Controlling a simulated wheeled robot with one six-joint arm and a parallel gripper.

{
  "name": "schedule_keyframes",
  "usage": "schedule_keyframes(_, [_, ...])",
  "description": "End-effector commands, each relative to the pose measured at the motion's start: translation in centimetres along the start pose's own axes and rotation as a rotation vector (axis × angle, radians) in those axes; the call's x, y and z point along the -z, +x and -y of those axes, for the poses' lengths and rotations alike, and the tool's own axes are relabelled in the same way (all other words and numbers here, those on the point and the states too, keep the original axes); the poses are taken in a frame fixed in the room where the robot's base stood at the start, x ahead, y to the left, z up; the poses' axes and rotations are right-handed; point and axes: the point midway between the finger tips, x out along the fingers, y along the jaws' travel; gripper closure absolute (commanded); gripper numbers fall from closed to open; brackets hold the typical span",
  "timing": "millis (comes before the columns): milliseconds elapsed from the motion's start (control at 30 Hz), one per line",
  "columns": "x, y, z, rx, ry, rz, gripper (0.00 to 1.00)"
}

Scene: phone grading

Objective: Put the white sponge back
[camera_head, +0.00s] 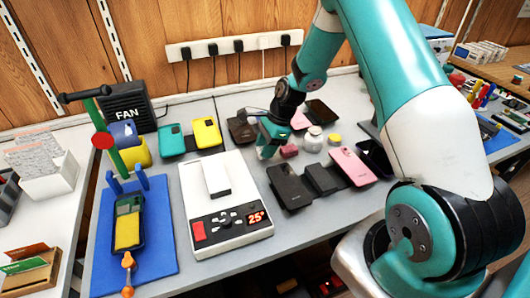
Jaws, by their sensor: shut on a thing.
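My gripper (272,150) is low over the middle of the grey bench, just right of the white heating plate (251,199). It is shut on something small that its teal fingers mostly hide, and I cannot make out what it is. No white sponge can be clearly told apart in this view. A small pink piece (289,151) is close to the right of the fingers, and I cannot tell if they touch it. A white jar (313,142) stands further right, beside a small yellow-lidded pot (334,139).
A white block (216,178) is on the heating plate, which reads 25°. Dark phones (290,187) and a pink phone (352,166) lie in front and right. Teal (171,140) and yellow (206,133) phones are behind. A blue mat (160,270) with a clamp stand is at left.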

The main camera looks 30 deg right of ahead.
Motion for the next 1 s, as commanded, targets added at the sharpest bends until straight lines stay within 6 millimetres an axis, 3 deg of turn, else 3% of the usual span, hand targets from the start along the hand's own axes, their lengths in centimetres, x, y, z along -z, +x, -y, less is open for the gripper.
schedule_keyframes(133, [0.8, 1.8, 0.0, -0.001, 0.0, 0.0, 0.85])
schedule_keyframes(533, [1.0, 2.4, 0.0, 0.0, 0.0, 0.0, 0.85])
schedule_keyframes(567, [0.9, 2.3, 0.0, 0.0, 0.0, 0.0, 0.56])
schedule_keyframes(633, [0.9, 2.3, 0.0, 0.0, 0.0, 0.0, 0.4])
schedule_keyframes(1000, [0.8, 1.6, 0.1, 0.002, 0.0, 0.0, 0.38])
